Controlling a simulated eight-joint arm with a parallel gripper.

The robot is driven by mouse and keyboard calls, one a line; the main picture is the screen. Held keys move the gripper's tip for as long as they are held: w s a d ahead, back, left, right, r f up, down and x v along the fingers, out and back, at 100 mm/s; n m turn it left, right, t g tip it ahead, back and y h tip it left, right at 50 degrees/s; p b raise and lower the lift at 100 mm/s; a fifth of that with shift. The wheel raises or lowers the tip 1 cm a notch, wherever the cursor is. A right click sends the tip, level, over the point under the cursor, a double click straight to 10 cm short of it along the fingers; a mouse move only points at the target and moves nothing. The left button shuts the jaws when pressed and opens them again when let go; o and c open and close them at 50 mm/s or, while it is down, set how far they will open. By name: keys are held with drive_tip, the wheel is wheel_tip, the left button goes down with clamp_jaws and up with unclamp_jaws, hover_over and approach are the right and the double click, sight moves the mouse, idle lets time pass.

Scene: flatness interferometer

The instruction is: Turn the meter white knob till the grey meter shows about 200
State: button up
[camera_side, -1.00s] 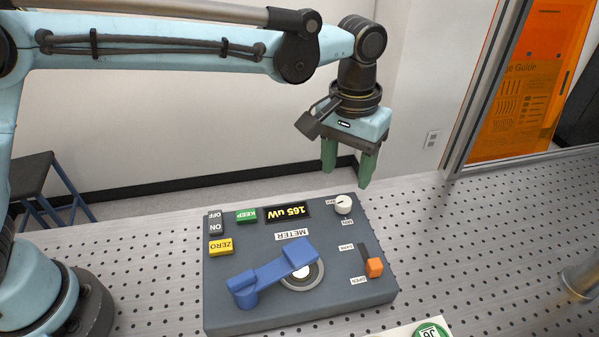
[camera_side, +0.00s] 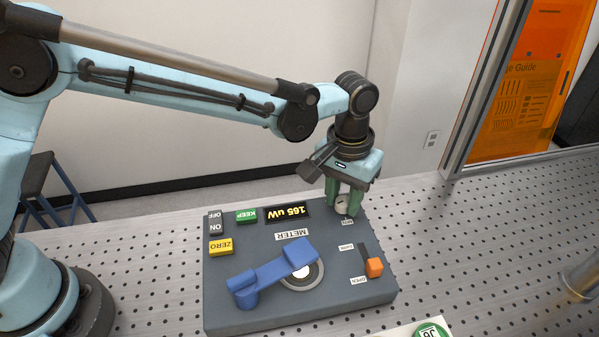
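The grey meter (camera_side: 222,290) lies on the perforated table, its lettering upside down in this view. Its display (camera_side: 287,212) reads 165 uW. The white knob (camera_side: 342,207) is at the meter's far right corner, partly hidden by my gripper's fingers. My gripper (camera_side: 343,212) points down with its two green fingers on either side of the knob. A gap shows between the fingers; whether they touch the knob I cannot tell.
A blue swing arm (camera_side: 270,275) lies on the meter's middle. Yellow ZERO (camera_side: 221,247), green KEEP (camera_side: 247,216) and grey ON/OFF (camera_side: 215,222) buttons are at left. An orange slider (camera_side: 374,267) is near the right edge.

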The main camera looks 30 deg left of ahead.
sight(341, 200)
drive_tip(key=c, duration=0.6)
drive_tip(key=shift+o, duration=0.2)
drive_tip(key=shift+m, duration=1.9)
drive_tip(key=o, duration=1.1)
drive_tip(key=shift+c, duration=0.2)
wheel_tip(341, 200, up, 12)
drive_tip(key=shift+a, duration=0.15)
drive_tip(key=shift+r, duration=0.1)
